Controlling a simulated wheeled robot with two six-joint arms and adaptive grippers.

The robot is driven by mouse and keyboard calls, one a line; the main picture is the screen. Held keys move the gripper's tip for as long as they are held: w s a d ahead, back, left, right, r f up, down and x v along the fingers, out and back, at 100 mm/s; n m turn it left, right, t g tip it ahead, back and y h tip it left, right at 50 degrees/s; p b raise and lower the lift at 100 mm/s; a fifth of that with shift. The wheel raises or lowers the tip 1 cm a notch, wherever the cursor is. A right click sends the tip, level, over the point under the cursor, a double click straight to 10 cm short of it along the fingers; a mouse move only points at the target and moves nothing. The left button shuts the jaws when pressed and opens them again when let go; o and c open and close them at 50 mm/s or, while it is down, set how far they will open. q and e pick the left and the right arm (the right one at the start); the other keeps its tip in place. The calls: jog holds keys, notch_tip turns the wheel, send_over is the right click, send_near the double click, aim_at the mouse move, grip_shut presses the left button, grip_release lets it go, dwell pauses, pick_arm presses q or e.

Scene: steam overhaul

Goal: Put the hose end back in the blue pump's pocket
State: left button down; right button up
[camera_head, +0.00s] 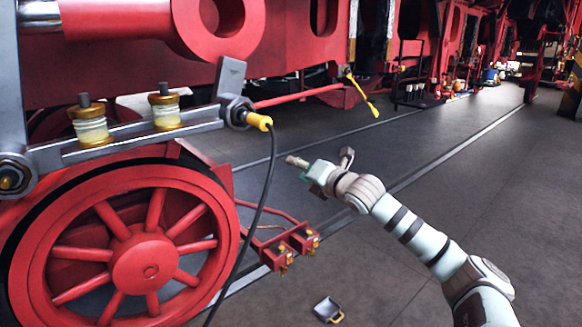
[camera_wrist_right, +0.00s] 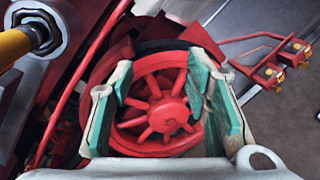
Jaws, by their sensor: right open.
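A yellow hose end (camera_head: 259,121) sits at the nut on the grey rod's end, with its black hose (camera_head: 262,200) hanging down from it. In the right wrist view, a yellow cylinder (camera_wrist_right: 14,44) beside a steel nut shows at the upper left; it is probably the same hose end. My right gripper (camera_head: 296,164) is open and empty, right of and below the hose end and apart from it. Its spread fingers (camera_wrist_right: 158,70) with teal pads show in the wrist view, with the wheel behind. No blue pump can be made out clearly. My left gripper is out of view.
The red spoked wheel (camera_head: 142,262) and grey rod (camera_head: 150,137) fill the left. Red brackets (camera_head: 290,245) jut out low in front. A small grey item with a yellow handle (camera_head: 327,309) lies on the floor. The floor to the right is open.

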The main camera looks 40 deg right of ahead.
aim_at(267, 125)
jog(key=s+a+r+n+t+y+b, duration=0.1)
jog(key=s+a+r+n, duration=0.2)
jog(key=a+r+n, duration=0.3)
jog(key=s+a+r+n+t+y+b, duration=0.1)
jog(key=s+a+r+n, duration=0.2)
jog(key=r+n, duration=0.3)
jog(key=shift+m, duration=0.5)
jog(key=w+p, duration=0.2)
jog(key=p, duration=0.2)
jog(key=w+r+p, duration=0.1)
jog(key=w+p, duration=0.2)
jog(key=p, duration=0.1)
jog(key=w+p, duration=0.3)
jog(key=p, duration=0.2)
jog(key=shift+w+d+r, duration=0.2)
jog(key=shift+w, duration=0.05)
jog(key=shift+w+f+p, duration=0.1)
jog(key=shift+w+p, duration=0.1)
jog(key=shift+p, duration=0.15)
jog(key=shift+w+f, duration=0.1)
jog(key=shift+f, duration=0.15)
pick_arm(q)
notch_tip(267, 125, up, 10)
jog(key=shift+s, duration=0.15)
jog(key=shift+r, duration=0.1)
pick_arm(e)
grip_shut()
